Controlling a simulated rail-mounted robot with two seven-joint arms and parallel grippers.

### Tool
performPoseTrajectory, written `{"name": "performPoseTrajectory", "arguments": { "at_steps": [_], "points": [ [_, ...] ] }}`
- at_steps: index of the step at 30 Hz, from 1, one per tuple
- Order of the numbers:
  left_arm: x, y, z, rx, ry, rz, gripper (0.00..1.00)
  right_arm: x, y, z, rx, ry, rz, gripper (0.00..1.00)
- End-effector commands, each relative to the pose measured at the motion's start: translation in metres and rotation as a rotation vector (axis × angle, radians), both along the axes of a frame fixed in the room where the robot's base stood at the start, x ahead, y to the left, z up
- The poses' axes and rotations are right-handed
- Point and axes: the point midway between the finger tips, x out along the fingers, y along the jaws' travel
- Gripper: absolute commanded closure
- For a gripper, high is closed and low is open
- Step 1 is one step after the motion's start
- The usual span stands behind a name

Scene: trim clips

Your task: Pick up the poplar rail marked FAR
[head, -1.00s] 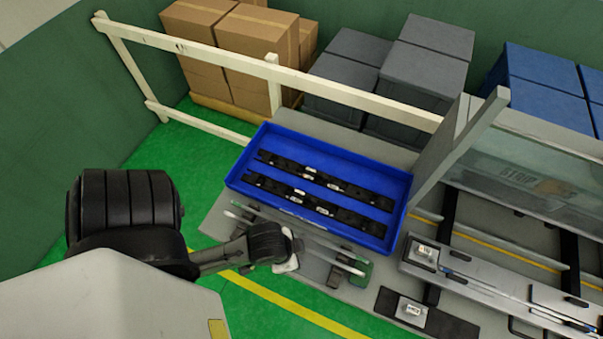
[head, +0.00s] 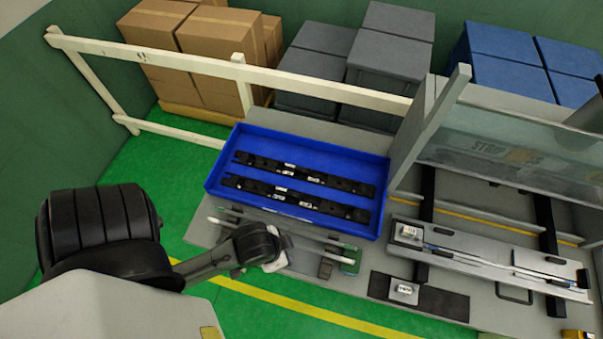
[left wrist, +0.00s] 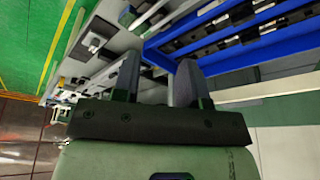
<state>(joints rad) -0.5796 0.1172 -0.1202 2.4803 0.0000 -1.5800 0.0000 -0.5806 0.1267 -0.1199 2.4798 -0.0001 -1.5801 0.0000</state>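Two dark rails with small white labels lie lengthwise in the blue tray (head: 214,172): a far rail (head: 335,181) and a near rail (head: 325,206). The label print is too small to read, so I cannot tell which is marked FAR. My left gripper (head: 277,257) is over the bench's front edge, in front of the tray and apart from the rails. In the left wrist view its two fingers (left wrist: 157,78) stand apart with nothing seen between them. Part of the blue tray (left wrist: 187,35) shows beyond them. My right gripper is out of view.
A rack with thin pale rods (head: 325,236) is at the bench's front edge, partly behind my left gripper. To the right are a long metal fixture (head: 470,262), a dark mat (head: 440,302) and a clear panel (head: 490,150). A white fence rail (head: 200,65) runs behind.

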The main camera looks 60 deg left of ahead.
Motion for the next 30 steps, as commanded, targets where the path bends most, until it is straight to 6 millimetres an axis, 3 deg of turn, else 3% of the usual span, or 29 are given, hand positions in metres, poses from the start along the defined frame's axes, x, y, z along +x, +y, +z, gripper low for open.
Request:
{"name": "performPoseTrajectory", "arguments": {
  "at_steps": [6,23,30],
  "points": [
    [-0.0002,0.0014,-0.0002,0.004,0.000,-0.003,0.61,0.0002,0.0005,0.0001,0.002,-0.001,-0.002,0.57],
    [-0.0003,0.0019,-0.0003,0.007,0.001,-0.004,0.07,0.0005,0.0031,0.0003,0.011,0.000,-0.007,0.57],
    [0.0003,-0.0006,-0.0016,-0.002,0.000,0.001,0.06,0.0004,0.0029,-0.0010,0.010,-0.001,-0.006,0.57]
  ]
}}
